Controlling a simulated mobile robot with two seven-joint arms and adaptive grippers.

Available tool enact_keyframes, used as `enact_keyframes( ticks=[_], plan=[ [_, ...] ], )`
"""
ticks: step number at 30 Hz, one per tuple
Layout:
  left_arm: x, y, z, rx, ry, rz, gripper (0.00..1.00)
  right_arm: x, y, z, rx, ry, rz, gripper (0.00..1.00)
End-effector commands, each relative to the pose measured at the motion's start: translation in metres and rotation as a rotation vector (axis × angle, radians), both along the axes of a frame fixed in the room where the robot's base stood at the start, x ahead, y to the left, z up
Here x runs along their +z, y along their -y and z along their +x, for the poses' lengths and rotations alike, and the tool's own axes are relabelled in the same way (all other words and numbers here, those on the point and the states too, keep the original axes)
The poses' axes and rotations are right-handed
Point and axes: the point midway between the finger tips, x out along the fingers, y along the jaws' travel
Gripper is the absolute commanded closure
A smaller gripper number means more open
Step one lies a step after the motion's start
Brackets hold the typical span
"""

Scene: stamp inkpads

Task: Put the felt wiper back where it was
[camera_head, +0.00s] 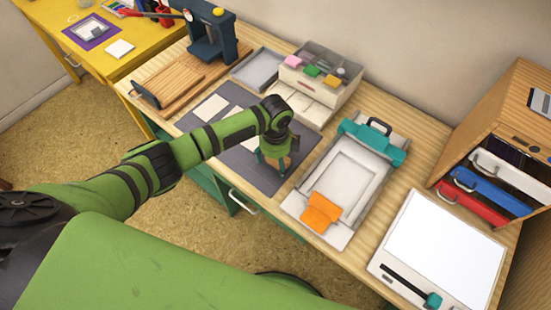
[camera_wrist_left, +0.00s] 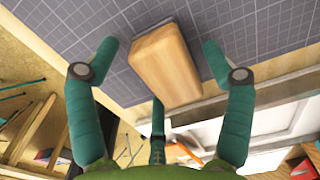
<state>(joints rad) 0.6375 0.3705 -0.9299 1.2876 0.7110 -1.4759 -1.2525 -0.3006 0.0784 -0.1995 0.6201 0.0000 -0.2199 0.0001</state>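The felt wiper (camera_wrist_left: 166,66) looks like a pale wooden block with a thin dark layer along one edge. It rests on the dark grey gridded mat (camera_wrist_left: 270,30). In the left wrist view, my left gripper (camera_wrist_left: 160,50) is open, its teal fingers spread on both sides of the block with clear gaps. In the head view, my left gripper (camera_head: 273,160) points down over the right part of the mat (camera_head: 240,165); its wrist and fingers mostly hide the block there. My right gripper is not in view.
Right of the mat is a white tray frame (camera_head: 345,170) with a teal clamp and an orange piece (camera_head: 321,210). Behind the mat stands a compartment box (camera_head: 318,78) with coloured pads. White cards (camera_head: 211,107) lie on the mat.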

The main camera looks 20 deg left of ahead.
Motion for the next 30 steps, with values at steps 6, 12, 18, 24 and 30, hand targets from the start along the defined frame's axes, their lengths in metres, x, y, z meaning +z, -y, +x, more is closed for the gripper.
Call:
enact_keyframes(
  ticks=[6, 12, 18, 24, 30],
  plan=[
    [0.006, 0.000, 0.000, 0.000, 0.001, 0.000, 0.19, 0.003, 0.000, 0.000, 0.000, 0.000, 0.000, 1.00],
    [0.038, 0.000, 0.001, -0.001, 0.006, -0.001, 0.19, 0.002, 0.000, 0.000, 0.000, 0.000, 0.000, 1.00],
    [0.082, 0.000, 0.002, 0.000, 0.006, -0.002, 0.19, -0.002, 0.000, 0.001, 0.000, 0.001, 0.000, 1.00],
    [0.113, 0.000, 0.001, 0.000, 0.002, -0.002, 0.19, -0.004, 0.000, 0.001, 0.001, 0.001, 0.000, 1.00],
    [0.124, 0.000, 0.000, 0.002, 0.001, 0.000, 0.19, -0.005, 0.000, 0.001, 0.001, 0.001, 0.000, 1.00]
  ],
)
